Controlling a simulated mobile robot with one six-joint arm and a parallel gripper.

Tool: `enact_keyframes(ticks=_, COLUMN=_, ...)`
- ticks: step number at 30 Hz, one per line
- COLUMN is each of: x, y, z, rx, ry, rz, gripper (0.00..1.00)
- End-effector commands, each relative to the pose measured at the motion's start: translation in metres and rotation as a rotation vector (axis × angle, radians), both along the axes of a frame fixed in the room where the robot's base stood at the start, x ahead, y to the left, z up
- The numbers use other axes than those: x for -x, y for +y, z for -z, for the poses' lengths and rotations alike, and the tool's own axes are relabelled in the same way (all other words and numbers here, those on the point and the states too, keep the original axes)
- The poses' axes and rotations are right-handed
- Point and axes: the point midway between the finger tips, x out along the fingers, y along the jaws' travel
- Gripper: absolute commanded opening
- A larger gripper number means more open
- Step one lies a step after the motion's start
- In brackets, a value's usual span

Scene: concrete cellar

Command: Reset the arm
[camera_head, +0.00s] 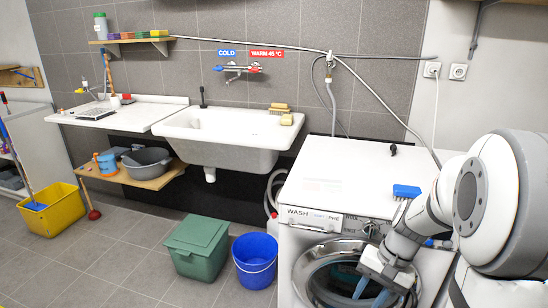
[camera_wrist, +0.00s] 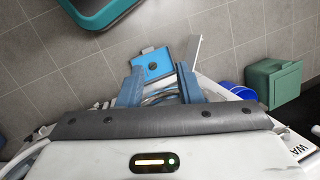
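My arm comes in from the right in the head view. My gripper (camera_head: 371,291) hangs low in front of the washing machine's round door (camera_head: 322,272), its blue fingers pointing down. In the wrist view my gripper (camera_wrist: 160,74) shows two blue fingers spread apart, with a gap and nothing held between them. A flat blue object (camera_wrist: 153,63) with a pale edge shows beyond the fingertips, apart from them; I cannot tell what it is.
The white washing machine (camera_head: 335,170) stands close to my arm, with a blue brush (camera_head: 406,191) on top. A blue bucket (camera_head: 255,260) and a green lidded bin (camera_head: 198,245) stand left of it. A teal-rimmed container (camera_wrist: 95,20) shows at the wrist view's top.

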Motion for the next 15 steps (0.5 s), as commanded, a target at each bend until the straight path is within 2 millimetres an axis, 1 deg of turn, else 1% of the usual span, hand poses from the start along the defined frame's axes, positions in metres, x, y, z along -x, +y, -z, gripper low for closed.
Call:
enact_keyframes(ticks=1, x=0.008, y=0.011, z=-0.035, rx=0.035, ry=-0.037, rz=-0.053, gripper=0.32)
enact_keyframes(ticks=6, x=0.037, y=0.035, z=-0.100, rx=0.145, ry=-0.148, rz=-0.210, gripper=0.32)
enact_keyframes(ticks=9, x=0.055, y=0.046, z=-0.134, rx=0.205, ry=-0.218, rz=-0.297, gripper=0.32)
enact_keyframes(ticks=12, x=0.071, y=0.055, z=-0.160, rx=0.256, ry=-0.282, rz=-0.373, gripper=0.32)
enact_keyframes(ticks=15, x=0.084, y=0.060, z=-0.178, rx=0.295, ry=-0.333, rz=-0.430, gripper=0.32)
